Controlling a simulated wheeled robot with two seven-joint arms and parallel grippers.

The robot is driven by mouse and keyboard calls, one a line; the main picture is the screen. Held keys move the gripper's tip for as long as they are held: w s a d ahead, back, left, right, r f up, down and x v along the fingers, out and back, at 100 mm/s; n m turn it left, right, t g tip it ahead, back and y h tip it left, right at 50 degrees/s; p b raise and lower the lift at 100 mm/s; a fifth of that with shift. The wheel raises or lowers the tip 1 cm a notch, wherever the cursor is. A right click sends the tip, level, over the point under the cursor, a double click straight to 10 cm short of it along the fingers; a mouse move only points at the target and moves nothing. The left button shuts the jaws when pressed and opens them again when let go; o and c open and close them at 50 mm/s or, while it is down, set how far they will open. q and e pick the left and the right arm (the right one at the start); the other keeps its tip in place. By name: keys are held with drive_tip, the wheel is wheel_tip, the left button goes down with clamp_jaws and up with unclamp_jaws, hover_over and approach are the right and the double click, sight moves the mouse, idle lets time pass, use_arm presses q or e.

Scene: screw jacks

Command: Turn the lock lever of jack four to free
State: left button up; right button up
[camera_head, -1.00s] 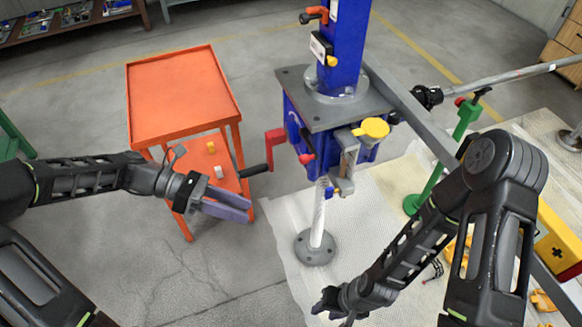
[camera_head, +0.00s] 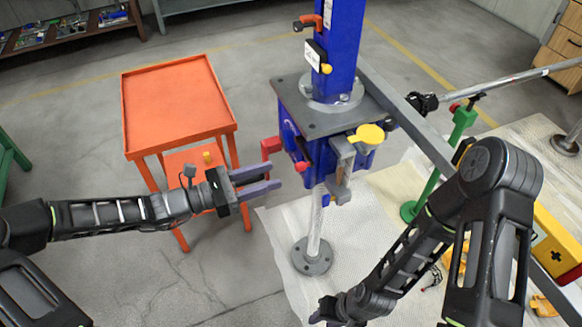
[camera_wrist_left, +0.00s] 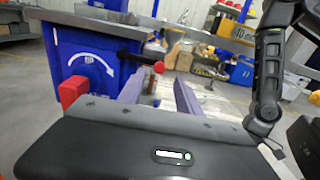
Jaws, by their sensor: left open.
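A blue screw jack (camera_head: 312,140) with a grey top plate stands on a grey round foot. Its number cannot be read. A small lever with a red knob (camera_head: 302,166) sticks out of its housing; in the left wrist view the red knob (camera_wrist_left: 159,67) shows between the finger ends. Whether this is the lock lever I cannot tell. A red crank (camera_head: 271,146) is on the housing's left side. My left gripper (camera_head: 276,178) is open and empty, its fingers pointing at the housing just left of the knob. My right gripper (camera_head: 330,312) is low at the bottom; its jaws are unclear.
An orange table (camera_head: 178,100) stands at the left with a small yellow piece (camera_head: 207,157) on its lower shelf. A green stand (camera_head: 440,160) and a grey beam (camera_head: 405,115) are at the right. Another red-orange lever (camera_head: 305,22) is high on the blue column.

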sight(296, 168)
use_arm(q)
drive_tip(key=p+x, duration=0.1)
drive_tip(key=x, duration=0.5)
drive_tip(key=shift+w+d, duration=0.1)
drive_tip(key=shift+d, duration=0.2)
drive_tip(key=shift+c, duration=0.5)
clamp_jaws()
idle(0.6)
